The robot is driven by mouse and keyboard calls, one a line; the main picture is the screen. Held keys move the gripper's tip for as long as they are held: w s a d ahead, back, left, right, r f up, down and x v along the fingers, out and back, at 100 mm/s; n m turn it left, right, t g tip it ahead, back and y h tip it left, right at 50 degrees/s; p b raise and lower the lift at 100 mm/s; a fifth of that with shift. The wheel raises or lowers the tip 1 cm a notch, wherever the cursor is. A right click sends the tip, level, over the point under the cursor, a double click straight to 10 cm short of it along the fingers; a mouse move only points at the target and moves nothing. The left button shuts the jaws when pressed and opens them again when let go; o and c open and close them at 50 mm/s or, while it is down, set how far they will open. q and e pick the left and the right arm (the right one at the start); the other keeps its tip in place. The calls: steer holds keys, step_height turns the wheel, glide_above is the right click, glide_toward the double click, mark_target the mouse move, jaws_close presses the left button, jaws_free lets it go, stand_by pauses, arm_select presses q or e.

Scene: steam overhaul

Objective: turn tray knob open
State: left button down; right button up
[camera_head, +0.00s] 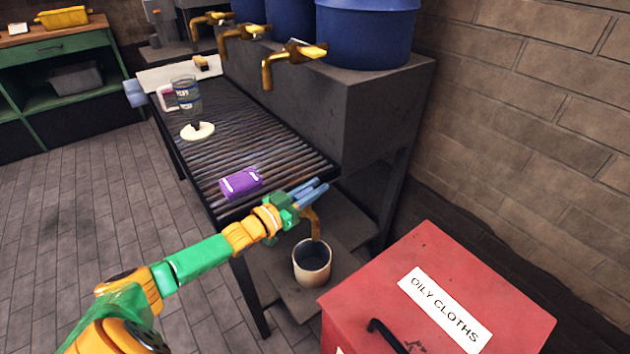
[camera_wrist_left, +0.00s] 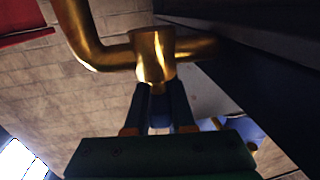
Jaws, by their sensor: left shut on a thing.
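A brass tap with a bent spout (camera_head: 315,224) sits at the near end of the slatted tray (camera_head: 290,150). My left gripper (camera_head: 314,188) is at this tap, its blue fingers over the top of it. In the left wrist view the brass tap body (camera_wrist_left: 153,55) is close ahead of the gripper (camera_wrist_left: 158,92). The two fingers are closed to a narrow gap around the tap's knob, which is mostly hidden between them. A cream pot (camera_head: 312,264) stands open below the spout. My right gripper is not in view.
A purple box (camera_head: 241,183), a white disc (camera_head: 197,131) and a glass jar (camera_head: 187,95) stand on the tray. Blue barrels with brass taps (camera_head: 290,62) stand behind. A red bin labelled OILY CLOTHS (camera_head: 400,275) is close on the right. Left floor is clear.

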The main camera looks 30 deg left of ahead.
arm_select(q)
steer(key=n+y+p, duration=0.2)
steer(key=y+p, duration=0.1)
steer(key=y, duration=0.1)
steer(key=a+n+y+p, duration=0.1)
steer(key=n+y+p, duration=0.2)
steer(key=y, duration=0.1)
steer(key=shift+a+r, duration=0.1)
steer(key=shift+a, duration=0.05)
steer(key=y, duration=0.1)
steer(key=n+y, duration=0.1)
steer(key=n+y+p, duration=0.1)
steer(key=shift+s+a+g, duration=0.1)
steer(key=shift+a+g, duration=0.15)
steer(key=shift+g, duration=0.15)
steer(key=shift+s+a+n+g+y, duration=0.1)
steer(key=shift+a+n+g+y, duration=0.15)
steer(key=shift+n+g+y, duration=0.65)
steer(key=shift+y, duration=0.6)
steer(key=c, duration=0.8)
jaws_free()
steer(key=shift+o, duration=0.2)
